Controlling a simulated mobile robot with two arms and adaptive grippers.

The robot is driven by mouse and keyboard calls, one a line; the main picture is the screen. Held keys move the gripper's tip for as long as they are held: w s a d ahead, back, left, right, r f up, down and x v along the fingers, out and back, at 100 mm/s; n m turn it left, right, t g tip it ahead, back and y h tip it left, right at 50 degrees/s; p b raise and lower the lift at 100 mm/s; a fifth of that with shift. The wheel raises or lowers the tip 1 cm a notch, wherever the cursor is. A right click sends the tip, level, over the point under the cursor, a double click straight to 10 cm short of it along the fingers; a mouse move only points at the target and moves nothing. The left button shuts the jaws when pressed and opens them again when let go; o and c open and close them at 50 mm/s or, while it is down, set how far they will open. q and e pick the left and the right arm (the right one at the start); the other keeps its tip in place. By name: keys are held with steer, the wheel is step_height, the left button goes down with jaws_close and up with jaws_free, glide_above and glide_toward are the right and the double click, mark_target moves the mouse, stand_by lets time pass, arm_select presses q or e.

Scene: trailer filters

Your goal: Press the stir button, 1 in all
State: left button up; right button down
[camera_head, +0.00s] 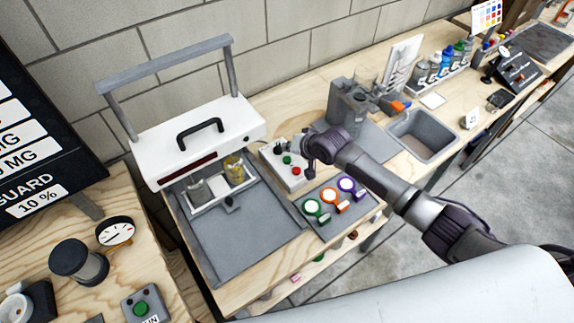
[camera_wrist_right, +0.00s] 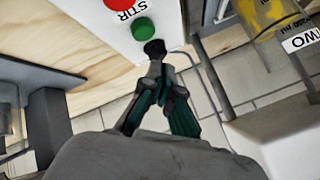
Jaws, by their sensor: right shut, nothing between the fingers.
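A white control box (camera_head: 292,178) stands on the bench beside the stirring stand, with a green button (camera_head: 287,160), a red button (camera_head: 296,170) and a black knob (camera_head: 278,148) on top. In the right wrist view the word STIR is printed on the box (camera_wrist_right: 105,28), between the red button (camera_wrist_right: 118,4) and the green button (camera_wrist_right: 143,28). My right gripper (camera_head: 309,163) is shut and empty, close beside the box. In the right wrist view its fingertips (camera_wrist_right: 157,70) point toward the black knob (camera_wrist_right: 154,48), just short of the green button. I cannot tell whether they touch anything. My left gripper is not in view.
The white stand with a handle (camera_head: 185,135) holds two jars (camera_head: 233,169) left of the box. A grey mat (camera_head: 333,222) with green, orange and purple round items lies in front. A grey dispenser (camera_head: 347,102) and sink (camera_head: 425,135) are to the right.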

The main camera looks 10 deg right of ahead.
mark_target(289, 160)
steer(key=shift+f+b, duration=0.35)
steer(key=shift+f, duration=0.65)
steer(key=shift+f, duration=0.1)
stand_by(0.6)
steer(key=shift+f, duration=0.3)
steer(key=shift+f+b, duration=0.35)
steer(key=shift+f, duration=0.25)
stand_by(0.6)
steer(key=shift+r, duration=0.15)
steer(key=shift+r+p, duration=0.85)
steer(key=shift+p, duration=0.2)
steer(key=shift+r, duration=0.1)
step_height(289, 160, up, 5)
steer(key=p, duration=0.5)
